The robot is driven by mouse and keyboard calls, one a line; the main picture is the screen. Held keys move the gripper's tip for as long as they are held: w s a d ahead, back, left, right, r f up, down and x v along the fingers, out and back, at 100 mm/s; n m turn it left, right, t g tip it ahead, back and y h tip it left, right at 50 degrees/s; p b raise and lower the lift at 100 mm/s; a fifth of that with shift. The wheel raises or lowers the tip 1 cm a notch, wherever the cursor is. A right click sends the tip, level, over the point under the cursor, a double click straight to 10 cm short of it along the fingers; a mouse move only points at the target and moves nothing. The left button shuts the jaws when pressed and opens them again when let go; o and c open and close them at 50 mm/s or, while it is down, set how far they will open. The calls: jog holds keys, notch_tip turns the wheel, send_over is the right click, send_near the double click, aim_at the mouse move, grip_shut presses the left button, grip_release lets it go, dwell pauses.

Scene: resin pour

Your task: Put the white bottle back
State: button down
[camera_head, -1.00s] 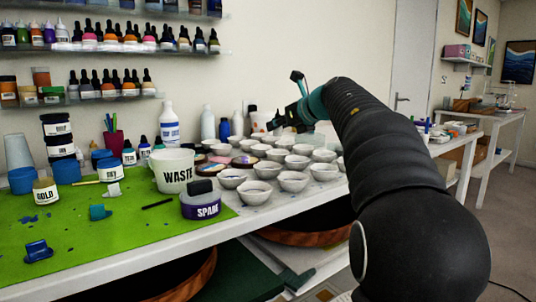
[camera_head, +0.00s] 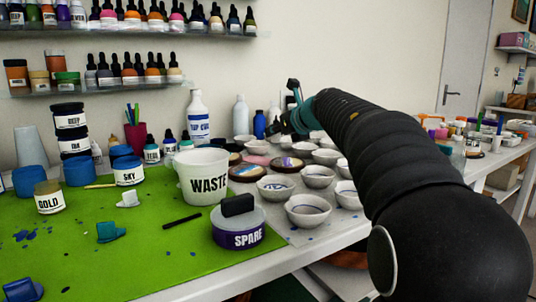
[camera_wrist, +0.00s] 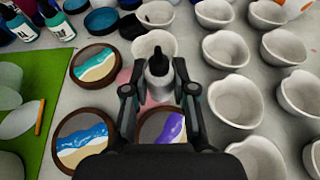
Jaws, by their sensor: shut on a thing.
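In the wrist view my gripper (camera_wrist: 158,90) is shut on a small whitish bottle (camera_wrist: 159,70) with a black dropper top. The bottle points away from the camera, in front of the round painted coasters and a white bowl. Its base is hidden, so I cannot tell whether it touches anything. In the head view my gripper (camera_head: 296,118) is small and dark at the far end of my arm, over the back of the bench by the bowls. The held bottle cannot be made out there.
Many white bowls (camera_head: 307,209) crowd the bench's right part. Painted coasters (camera_wrist: 85,140) lie beside them. A tall white bottle (camera_head: 198,118) and a blue bottle (camera_head: 259,125) stand at the back.

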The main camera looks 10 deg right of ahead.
jog(key=a, duration=0.1)
jog(key=a+f, duration=0.1)
jog(key=a, duration=0.1)
jog(key=shift+w+f, duration=0.3)
jog(key=shift+f, duration=0.1)
jog(key=shift+f+b, duration=0.85)
jog(key=shift+f, duration=1.15)
jog(key=shift+f, duration=0.15)
jog(key=c, duration=1)
grip_release()
jog(key=shift+o, duration=0.2)
